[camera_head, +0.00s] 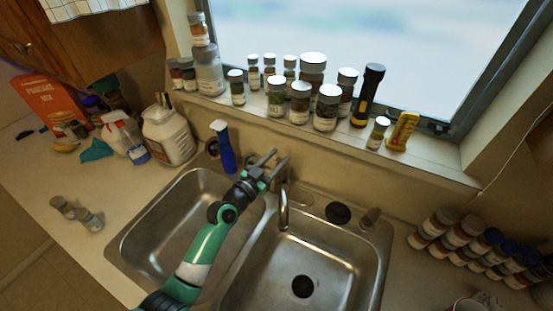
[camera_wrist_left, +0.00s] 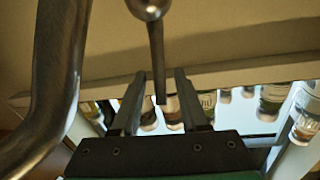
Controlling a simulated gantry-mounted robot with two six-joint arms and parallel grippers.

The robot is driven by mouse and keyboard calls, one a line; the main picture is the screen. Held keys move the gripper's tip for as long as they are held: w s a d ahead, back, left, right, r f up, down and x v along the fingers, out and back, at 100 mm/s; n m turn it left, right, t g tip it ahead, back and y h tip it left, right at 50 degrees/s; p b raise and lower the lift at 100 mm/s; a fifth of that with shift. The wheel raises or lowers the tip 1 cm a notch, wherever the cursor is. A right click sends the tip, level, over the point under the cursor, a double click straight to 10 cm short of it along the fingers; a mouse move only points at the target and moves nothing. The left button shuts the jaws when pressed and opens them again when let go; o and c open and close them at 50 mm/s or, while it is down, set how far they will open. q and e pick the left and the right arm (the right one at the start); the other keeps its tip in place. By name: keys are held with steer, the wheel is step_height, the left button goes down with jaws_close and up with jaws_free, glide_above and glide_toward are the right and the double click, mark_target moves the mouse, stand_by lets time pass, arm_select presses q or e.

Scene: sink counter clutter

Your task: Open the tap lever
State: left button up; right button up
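The tap's curved metal spout (camera_head: 284,208) stands at the back of the double sink. In the left wrist view the spout (camera_wrist_left: 60,70) fills the left side. The thin tap lever (camera_wrist_left: 156,50) hangs from a rounded knob at the top of that view, and its end reaches between my fingers. My left gripper (camera_head: 278,157) is at the top of the tap, behind the spout. In the wrist view its two fingers (camera_wrist_left: 160,78) are apart, one on each side of the lever, with visible gaps. In the head view the gripper mostly hides the lever. My right gripper is not in view.
Several jars (camera_head: 300,101) and a flashlight (camera_head: 368,95) line the windowsill behind. A white jug (camera_head: 168,134) is at the left, and bottles (camera_head: 462,232) are at the right. Both sink basins (camera_head: 335,255) are clear.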

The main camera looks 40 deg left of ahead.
arm_select(q)
jaws_close()
stand_by(1.2)
